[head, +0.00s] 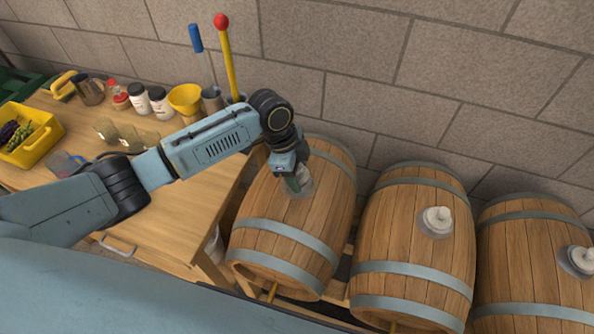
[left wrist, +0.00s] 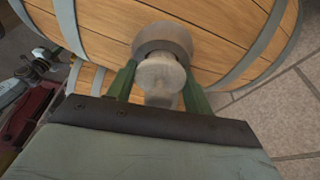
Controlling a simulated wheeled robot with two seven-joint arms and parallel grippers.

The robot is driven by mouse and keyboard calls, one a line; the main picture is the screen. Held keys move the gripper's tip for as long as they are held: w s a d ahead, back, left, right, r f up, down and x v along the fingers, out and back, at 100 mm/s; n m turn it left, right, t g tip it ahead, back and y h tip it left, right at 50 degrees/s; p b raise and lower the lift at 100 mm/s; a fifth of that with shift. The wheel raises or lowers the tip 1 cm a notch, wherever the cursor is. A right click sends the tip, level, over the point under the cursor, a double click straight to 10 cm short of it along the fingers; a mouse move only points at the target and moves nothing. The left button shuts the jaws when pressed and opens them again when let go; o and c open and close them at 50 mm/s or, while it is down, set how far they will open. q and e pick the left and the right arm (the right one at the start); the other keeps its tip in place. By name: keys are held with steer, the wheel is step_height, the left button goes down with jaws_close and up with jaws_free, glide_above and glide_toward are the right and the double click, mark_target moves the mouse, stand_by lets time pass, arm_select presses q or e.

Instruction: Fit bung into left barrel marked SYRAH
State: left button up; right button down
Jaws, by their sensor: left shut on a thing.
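The left barrel (head: 285,225) lies on its side, a wooden barrel with grey hoops; no SYRAH mark is readable. My left gripper (head: 298,184) is over the pale round patch on top of it. In the left wrist view, the green fingers of my left gripper (left wrist: 160,78) are shut around a pale grey bung (left wrist: 158,72). The bung is in line with a grey ring on the barrel (left wrist: 230,40). I cannot tell whether the bung sits in the hole or just above it. My right gripper is not in view.
The middle barrel (head: 410,240) and right barrel (head: 530,260) have pale bungs on top. A wooden table (head: 160,225) at left holds a yellow crate (head: 36,150), jars, a yellow funnel (head: 185,98) and long-handled tools. A block wall stands close behind.

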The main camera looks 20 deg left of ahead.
arm_select(q)
steer(key=shift+s+f, duration=0.1)
steer(key=shift+f, duration=0.2)
